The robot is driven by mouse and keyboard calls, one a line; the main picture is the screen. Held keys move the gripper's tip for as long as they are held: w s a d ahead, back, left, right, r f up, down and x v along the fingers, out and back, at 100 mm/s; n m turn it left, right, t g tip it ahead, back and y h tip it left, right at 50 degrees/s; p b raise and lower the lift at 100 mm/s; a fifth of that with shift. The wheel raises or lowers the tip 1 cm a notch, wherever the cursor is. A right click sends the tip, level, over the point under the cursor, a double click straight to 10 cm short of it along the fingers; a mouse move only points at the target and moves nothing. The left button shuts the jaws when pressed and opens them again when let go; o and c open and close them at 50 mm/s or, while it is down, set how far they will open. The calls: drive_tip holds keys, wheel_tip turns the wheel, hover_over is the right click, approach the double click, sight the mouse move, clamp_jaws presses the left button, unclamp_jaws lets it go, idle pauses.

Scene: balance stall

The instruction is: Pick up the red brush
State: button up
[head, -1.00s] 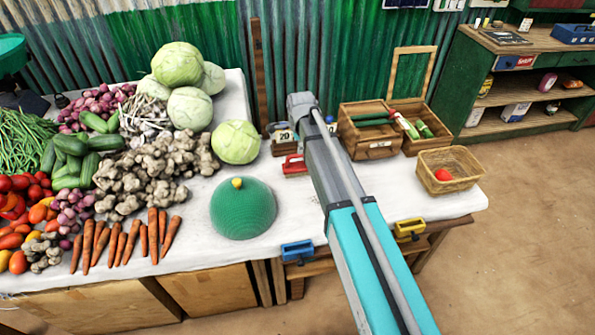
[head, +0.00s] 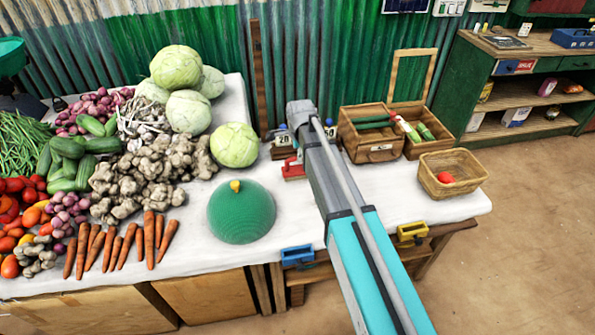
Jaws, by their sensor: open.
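The red brush (head: 294,169) appears to be the small red thing lying on the white-covered table, just left of my arm. My arm hides its right part, so its full shape does not show. My arm reaches from the lower right up to its grey joint, above and behind the brush in the picture. My gripper is not visible, so its distance from the brush cannot be told.
A green dome with a yellow knob (head: 241,212) stands left of my arm, near a cabbage (head: 234,145). Small numbered blocks (head: 282,141) stand behind the brush. Wooden crates (head: 369,146) and a wicker basket (head: 452,187) are on the right. Vegetables fill the left.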

sight(297, 166)
drive_tip(key=shift+w+f+b, duration=0.2)
drive_tip(key=shift+f+b, duration=0.55)
drive_tip(key=shift+f, duration=0.05)
drive_tip(key=shift+w+f+b, duration=0.2)
drive_tip(key=shift+f+b, duration=0.5)
drive_tip(key=shift+f, duration=0.1)
drive_tip(key=shift+w+f+b, duration=0.2)
drive_tip(key=shift+f+b, duration=0.55)
drive_tip(key=shift+f, duration=0.05)
clamp_jaws()
